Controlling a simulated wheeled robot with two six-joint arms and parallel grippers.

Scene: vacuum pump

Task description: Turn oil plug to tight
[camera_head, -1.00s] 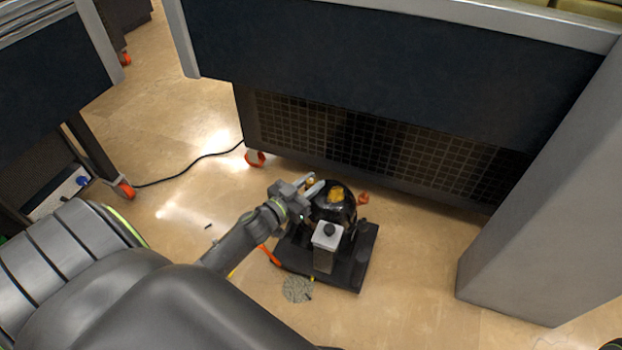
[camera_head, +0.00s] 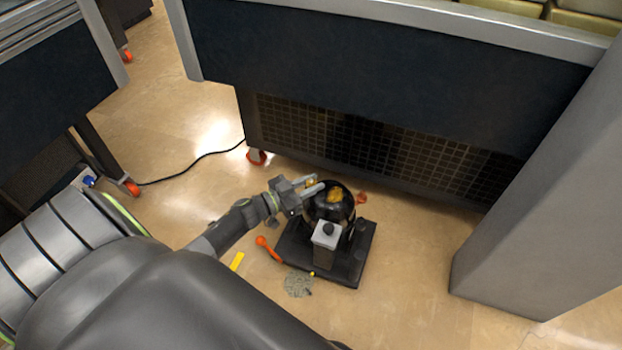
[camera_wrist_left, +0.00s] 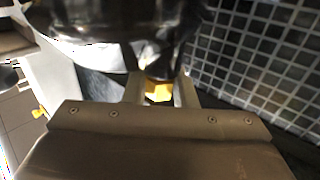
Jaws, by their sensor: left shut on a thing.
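The vacuum pump has a shiny black rounded body (camera_head: 318,211) with a yellow patch on top and a grey box with a black knob (camera_head: 328,230) at its front. It stands on a dark base plate (camera_head: 346,271) on the floor. My left gripper (camera_head: 313,185) is at the upper left side of the black body. In the left wrist view its fingers (camera_wrist_left: 160,92) are shut on a small yellow piece, which I take to be the oil plug (camera_wrist_left: 159,91). The fingers hide much of this piece, and its turn angle cannot be told. My right gripper is not in view.
A bench with a dark panel and grid stands behind the pump. A grey pillar (camera_head: 530,215) is at the right. An orange-handled tool (camera_head: 267,248), a yellow strip (camera_head: 237,261) and a grey mesh piece (camera_head: 298,284) lie near the base. Open floor lies right of the pump.

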